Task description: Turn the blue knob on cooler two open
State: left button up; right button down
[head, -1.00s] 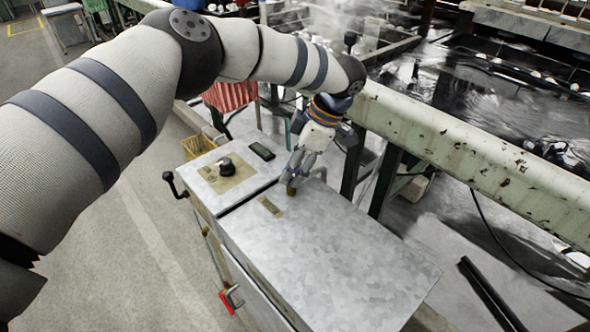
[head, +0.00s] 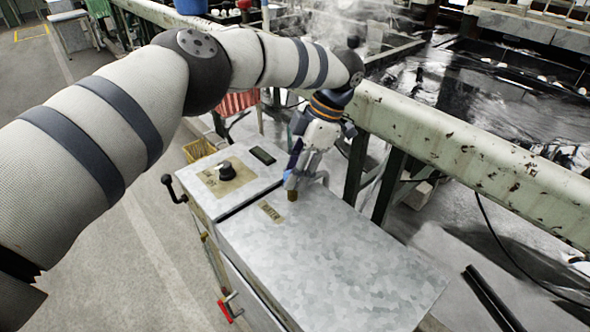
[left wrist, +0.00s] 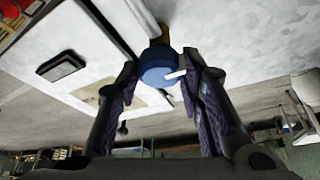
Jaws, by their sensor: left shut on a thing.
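The blue knob (left wrist: 158,66) is round, with a white pointer mark pointing to the right in the left wrist view. It sits on a brass stem (head: 292,195) that rises from the grey metal cabinet top (head: 335,260). My left gripper (head: 294,178) reaches down to it from above; in the left wrist view its two dark fingers (left wrist: 160,74) stand on either side of the knob, shut on it. In the head view the fingers mostly hide the knob. A small label plate (head: 270,211) lies beside the stem; I cannot read it. My right gripper is not in view.
A black knob (head: 227,171) on a tan plate and a dark flat box (head: 263,155) are on the adjoining top. A black crank handle (head: 172,187) sticks out at its left. A rusty green rail (head: 460,150) runs behind the cabinet, beside the basins.

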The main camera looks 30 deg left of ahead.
pick_arm(q)
jog(key=o, duration=1.1)
jog(key=shift+o, duration=0.2)
jog(key=v, duration=0.7)
jog(key=shift+r, duration=0.2)
jog(key=shift+d, duration=0.1)
